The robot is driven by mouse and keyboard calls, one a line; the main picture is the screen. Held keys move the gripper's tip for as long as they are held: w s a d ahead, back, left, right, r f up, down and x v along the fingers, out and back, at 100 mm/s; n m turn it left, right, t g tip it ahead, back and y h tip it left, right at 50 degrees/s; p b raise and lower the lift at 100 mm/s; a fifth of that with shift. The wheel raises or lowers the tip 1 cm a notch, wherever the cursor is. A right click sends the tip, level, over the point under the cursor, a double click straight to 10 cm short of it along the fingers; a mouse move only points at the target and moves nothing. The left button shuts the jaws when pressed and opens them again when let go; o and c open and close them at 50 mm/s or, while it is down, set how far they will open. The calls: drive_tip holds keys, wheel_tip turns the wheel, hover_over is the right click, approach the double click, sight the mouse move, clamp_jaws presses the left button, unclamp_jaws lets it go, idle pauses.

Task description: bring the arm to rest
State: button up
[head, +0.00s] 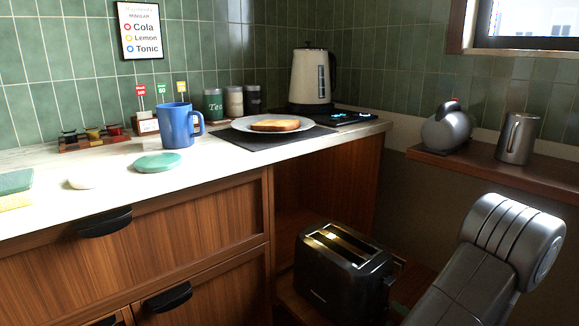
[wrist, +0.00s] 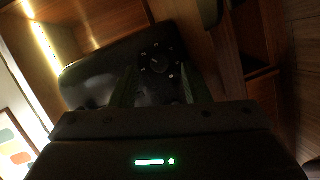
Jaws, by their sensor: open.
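My arm (head: 480,262) shows at the lower right of the head view, bent over beside the black toaster. My gripper is out of sight there. In the wrist view my gripper (wrist: 157,72) is open, its two dark fingers apart with nothing held between them. Beyond the fingers is the dark toaster (wrist: 95,85) with a round dial (wrist: 157,60). The picture is dim, and I cannot tell how far the fingertips are from it.
The toaster (head: 335,285) stands low beside the wooden drawers (head: 180,240). On the counter are a blue mug (head: 177,127), a plate (head: 243,125) with toast (head: 275,125) and a kettle (head: 311,80). A shelf (head: 480,168) at right holds a round kettle (head: 447,130) and a metal jug (head: 517,140).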

drive_tip(key=p+v, duration=0.4)
drive_tip(key=v, duration=0.8)
drive_tip(key=b+x, duration=0.5)
drive_tip(key=x, duration=0.8)
drive_tip(key=shift+w+a+f, duration=0.1)
drive_tip(key=shift+w+f, duration=0.05)
drive_tip(key=shift+w+r+p, duration=0.2)
drive_tip(key=shift+r+p, duration=0.05)
drive_tip(key=shift+p, duration=0.1)
drive_tip(key=shift+r+m+g+p, duration=0.2)
drive_tip(key=shift+m+g+p, duration=0.3)
drive_tip(key=shift+m+p, duration=0.6)
drive_tip(key=m+g+y+p, duration=0.1)
drive_tip(key=m+p, duration=0.1)
drive_tip(key=p, duration=0.3)
drive_tip(key=shift+w+r+m, duration=0.1)
drive_tip(key=shift+m, duration=0.2)
drive_tip(key=m+p, duration=0.1)
drive_tip(key=m+g+y+p, duration=0.1)
drive_tip(key=shift+d+g+p, duration=0.25)
drive_tip(key=shift+g+p, duration=0.05)
drive_tip(key=shift+p, duration=0.1)
drive_tip(key=shift+s+d+r+m, duration=0.2)
drive_tip(key=shift+s+d+m, duration=0.1)
drive_tip(key=shift+s+d, duration=0.4)
drive_tip(key=shift+a, duration=0.1)
